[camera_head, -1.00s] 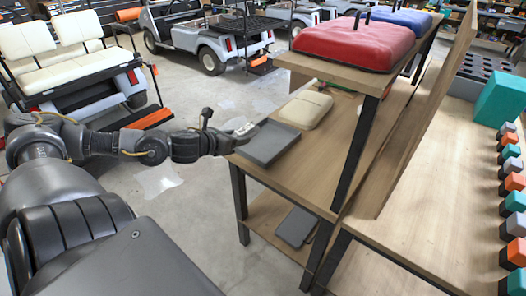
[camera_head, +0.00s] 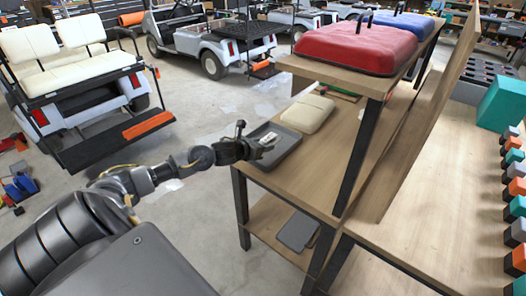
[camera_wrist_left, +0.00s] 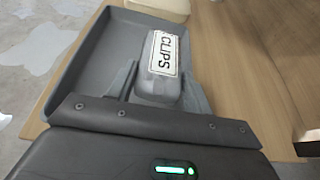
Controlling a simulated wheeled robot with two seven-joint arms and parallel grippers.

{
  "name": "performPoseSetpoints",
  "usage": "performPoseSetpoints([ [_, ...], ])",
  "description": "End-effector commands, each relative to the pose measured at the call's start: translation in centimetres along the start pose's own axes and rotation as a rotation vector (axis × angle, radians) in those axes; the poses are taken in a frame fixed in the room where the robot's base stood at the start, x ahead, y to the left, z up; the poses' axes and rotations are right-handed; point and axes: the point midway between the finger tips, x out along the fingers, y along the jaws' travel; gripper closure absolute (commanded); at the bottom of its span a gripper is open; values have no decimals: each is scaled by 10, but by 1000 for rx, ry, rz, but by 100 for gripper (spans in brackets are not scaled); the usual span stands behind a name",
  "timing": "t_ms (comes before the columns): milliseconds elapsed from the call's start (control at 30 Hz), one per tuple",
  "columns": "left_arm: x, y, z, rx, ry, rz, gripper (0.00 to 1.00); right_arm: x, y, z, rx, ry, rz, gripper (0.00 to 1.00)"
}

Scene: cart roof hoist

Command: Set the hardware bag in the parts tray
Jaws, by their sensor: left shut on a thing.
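The parts tray (camera_head: 286,150) is a shallow dark grey tray at the near left corner of the wooden bench; it also shows in the left wrist view (camera_wrist_left: 92,62). The hardware bag (camera_head: 267,140) is a small grey packet with a white label reading "CLIPS" in the left wrist view (camera_wrist_left: 165,58). My left gripper (camera_head: 259,146) is shut on the bag, with a finger on each side of it, and holds it over the tray. I cannot tell whether the bag touches the tray floor. My right gripper is not in view.
A cream pad (camera_head: 308,114) lies just behind the tray. A shelf above carries a red cushion (camera_head: 355,46) and a blue cushion (camera_head: 402,22). A grey flat item (camera_head: 297,231) lies on the lower shelf. The bench right of the tray is bare.

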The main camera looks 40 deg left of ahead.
Motion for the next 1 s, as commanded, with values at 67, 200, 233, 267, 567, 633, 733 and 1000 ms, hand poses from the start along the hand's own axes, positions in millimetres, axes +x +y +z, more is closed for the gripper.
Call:
performPoseSetpoints([
  [67, 2, 0, 0, -1, -2, 0, 74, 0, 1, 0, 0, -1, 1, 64],
  [200, 7, 0, -3, -3, -1, 1, 74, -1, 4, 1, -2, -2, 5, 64],
  [233, 11, -1, -5, -3, -1, 0, 74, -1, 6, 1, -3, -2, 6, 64],
  [267, 12, 0, -11, -3, 1, -1, 74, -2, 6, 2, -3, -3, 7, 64],
  [567, 20, 2, -32, 1, -2, 1, 74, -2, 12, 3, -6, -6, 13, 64],
  [633, 20, 2, -32, 1, -2, 1, 74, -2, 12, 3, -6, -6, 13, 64],
  [733, 20, 2, -32, 1, -2, 1, 74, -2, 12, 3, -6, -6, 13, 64],
  [1000, 21, 2, -34, 1, -1, 0, 29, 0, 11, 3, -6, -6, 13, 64],
])
